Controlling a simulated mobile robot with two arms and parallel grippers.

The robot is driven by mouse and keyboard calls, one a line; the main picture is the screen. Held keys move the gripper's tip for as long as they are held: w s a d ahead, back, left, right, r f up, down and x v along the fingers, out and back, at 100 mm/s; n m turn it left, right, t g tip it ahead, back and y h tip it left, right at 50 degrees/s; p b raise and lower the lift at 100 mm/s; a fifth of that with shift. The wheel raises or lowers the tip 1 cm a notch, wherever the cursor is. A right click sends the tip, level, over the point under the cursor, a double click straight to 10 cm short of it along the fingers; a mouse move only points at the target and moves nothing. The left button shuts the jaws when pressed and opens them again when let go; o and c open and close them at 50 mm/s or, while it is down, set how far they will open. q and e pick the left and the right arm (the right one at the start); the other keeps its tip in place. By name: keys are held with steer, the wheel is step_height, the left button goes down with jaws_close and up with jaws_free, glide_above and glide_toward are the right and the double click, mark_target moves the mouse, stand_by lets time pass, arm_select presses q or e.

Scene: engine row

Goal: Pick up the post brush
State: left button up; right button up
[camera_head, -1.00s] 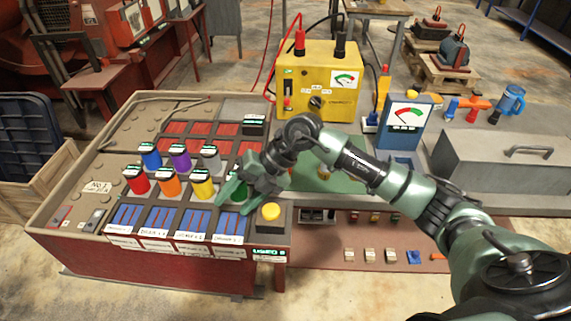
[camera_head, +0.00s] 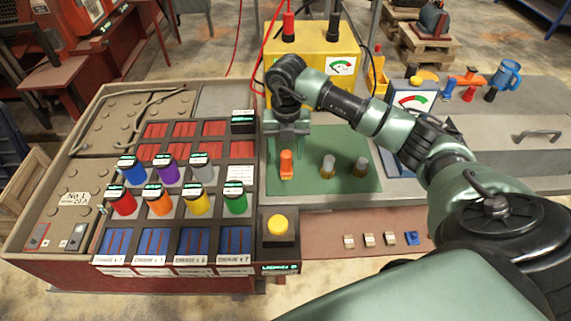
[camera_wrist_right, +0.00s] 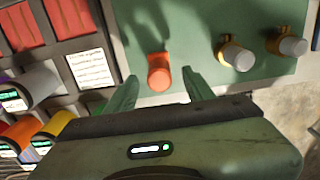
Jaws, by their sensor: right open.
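An upright orange piece (camera_head: 286,165), which looks to be the post brush, stands on the green mat (camera_head: 340,147). Two grey-topped brass pieces stand to its right, one nearer (camera_head: 328,167) and one farther right (camera_head: 361,166). My right gripper (camera_head: 288,140) points down just behind and above the orange piece. In the right wrist view the orange piece (camera_wrist_right: 159,73) shows between the two spread green fingers (camera_wrist_right: 159,84), with gaps on both sides. The gripper is open and empty. My left gripper is not in view.
Left of the mat is a rack (camera_head: 170,275) with several coloured cylinders and a yellow button (camera_head: 278,226). A yellow tester (camera_head: 318,45) stands behind the mat, a blue meter (camera_head: 413,102) to its right. A grey box (camera_head: 480,145) is farther right. The mat's front is clear.

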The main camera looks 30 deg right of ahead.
mark_target(286, 161)
step_height(286, 161, down, 3)
steer(key=shift+w+r+p, duration=0.1)
steer(key=shift+p, duration=0.5)
steer(key=shift+d+f, duration=0.1)
steer(key=shift+f, duration=0.75)
jaws_close()
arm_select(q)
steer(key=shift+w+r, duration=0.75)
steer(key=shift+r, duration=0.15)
arm_select(e)
steer(key=shift+r, duration=0.15)
